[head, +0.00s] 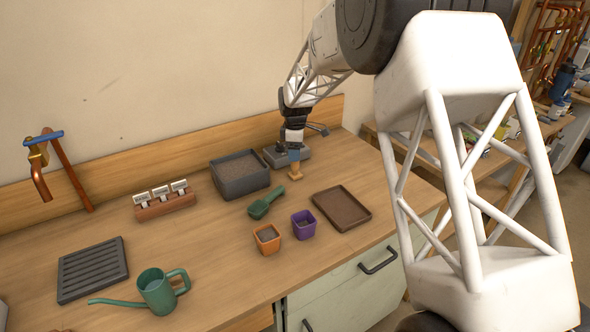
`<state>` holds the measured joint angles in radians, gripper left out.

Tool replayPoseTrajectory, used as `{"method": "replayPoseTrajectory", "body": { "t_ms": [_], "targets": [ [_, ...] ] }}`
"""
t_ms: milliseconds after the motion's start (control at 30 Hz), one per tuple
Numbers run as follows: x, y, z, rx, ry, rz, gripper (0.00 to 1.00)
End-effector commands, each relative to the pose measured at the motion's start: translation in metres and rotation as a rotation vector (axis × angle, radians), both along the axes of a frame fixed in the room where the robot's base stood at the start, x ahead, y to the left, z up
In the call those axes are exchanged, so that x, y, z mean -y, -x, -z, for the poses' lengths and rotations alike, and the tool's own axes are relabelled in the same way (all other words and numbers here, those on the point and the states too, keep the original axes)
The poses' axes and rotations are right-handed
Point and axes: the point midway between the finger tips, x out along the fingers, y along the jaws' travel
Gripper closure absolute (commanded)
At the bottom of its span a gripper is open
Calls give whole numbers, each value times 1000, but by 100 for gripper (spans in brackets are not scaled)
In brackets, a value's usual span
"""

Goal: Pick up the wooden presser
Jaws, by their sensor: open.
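The wooden presser (296,174) is a small tan piece standing on the wooden counter, in front of a grey block-like object.
A dark soil bin (240,181) stands left of the presser. A green scoop (264,204), an orange pot (267,240), a purple pot (304,226) and a brown tray (342,209) lie in front. A green watering can (157,293) stands front left.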

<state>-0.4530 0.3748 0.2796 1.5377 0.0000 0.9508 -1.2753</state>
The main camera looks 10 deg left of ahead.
Motion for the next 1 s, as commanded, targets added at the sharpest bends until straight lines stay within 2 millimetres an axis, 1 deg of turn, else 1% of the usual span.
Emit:
{"method": "replayPoseTrajectory", "body": {
  "t_ms": [100, 467, 567, 900, 1000],
  "targets": [
    [0, 0, 4, 1, 0, 0, 40],
    [0, 0, 6, 1, 0, 0, 40],
    [0, -1, 13, 0, 0, 0, 40],
    [1, -1, 49, -1, 0, 0, 40],
    [1, -2, 54, 1, 0, 0, 40]
  ]
}}
